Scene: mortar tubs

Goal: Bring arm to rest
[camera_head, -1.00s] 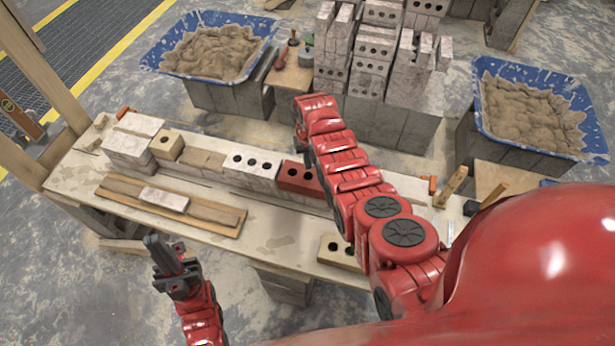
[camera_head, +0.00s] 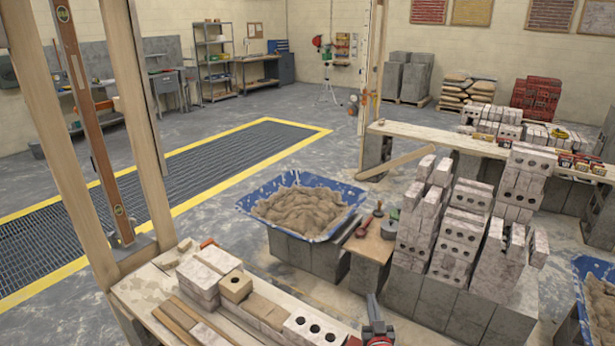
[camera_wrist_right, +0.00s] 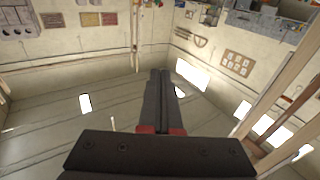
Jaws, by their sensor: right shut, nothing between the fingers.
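My right gripper (camera_head: 376,328) shows at the bottom edge of the head view, just right of the bench's brick row. Its dark fingers point up and are together with nothing between them. In the right wrist view the closed fingers (camera_wrist_right: 160,85) point up toward the ceiling, clear of any object. Most of my right arm is below the head view's frame. My left gripper is out of view.
The work bench (camera_head: 148,285) with bricks and wooden strips is at bottom left. A blue mortar tub (camera_head: 335,225) stands on blocks behind it. Stacked perforated bricks (camera_head: 460,238) are at right. Timber posts (camera_head: 140,130) rise at left. Floor beyond is open around the grating (camera_head: 190,175).

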